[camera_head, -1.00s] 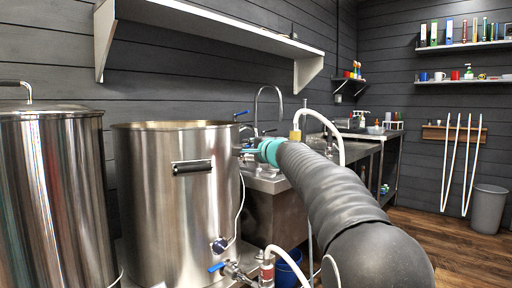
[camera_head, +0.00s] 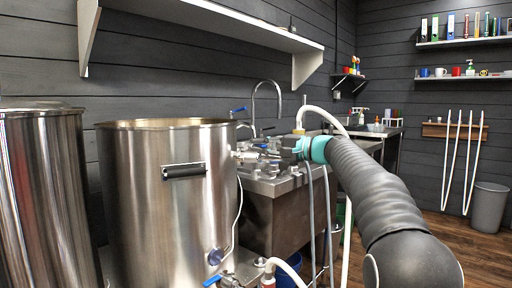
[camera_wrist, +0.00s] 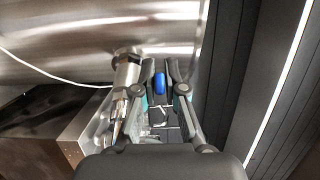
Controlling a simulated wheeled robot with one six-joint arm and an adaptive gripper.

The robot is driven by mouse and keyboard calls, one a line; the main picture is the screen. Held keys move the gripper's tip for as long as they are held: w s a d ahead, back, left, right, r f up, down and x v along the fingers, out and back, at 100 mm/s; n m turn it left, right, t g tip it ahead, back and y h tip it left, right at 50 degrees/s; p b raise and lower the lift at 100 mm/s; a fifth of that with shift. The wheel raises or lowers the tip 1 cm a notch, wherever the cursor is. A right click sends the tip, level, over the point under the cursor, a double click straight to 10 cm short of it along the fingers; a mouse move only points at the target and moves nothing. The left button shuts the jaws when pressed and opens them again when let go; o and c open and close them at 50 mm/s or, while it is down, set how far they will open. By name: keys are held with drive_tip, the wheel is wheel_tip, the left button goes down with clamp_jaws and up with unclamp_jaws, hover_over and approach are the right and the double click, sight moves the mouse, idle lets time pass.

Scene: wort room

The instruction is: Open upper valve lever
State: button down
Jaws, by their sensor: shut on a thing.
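The upper valve (camera_head: 246,156) sticks out from the right side of the open steel kettle (camera_head: 150,220); its metal body (camera_wrist: 126,75) also shows in the wrist view. My gripper (camera_wrist: 160,72) has its two dark fingers close on either side of the blue-tipped valve lever (camera_wrist: 160,84) and is shut on it. In the head view my gripper (camera_head: 284,152) is right of the kettle, in front of the sink, and the lever is hard to make out among the metal parts.
A lower valve with a blue lever (camera_head: 213,279) sits near the kettle's base. A second steel vessel (camera_head: 40,200) stands at the left. The sink (camera_head: 265,190), tap (camera_head: 268,95) and hoses (camera_head: 345,190) crowd around my arm. A wall shelf (camera_head: 220,18) hangs above.

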drive_tip(key=shift+w+d+f, duration=0.1)
idle(0.3)
drive_tip(key=c, duration=1.2)
unclamp_jaws()
drive_tip(key=shift+c, duration=0.2)
drive_tip(key=v, duration=1.1)
drive_tip(key=shift+d, duration=0.35)
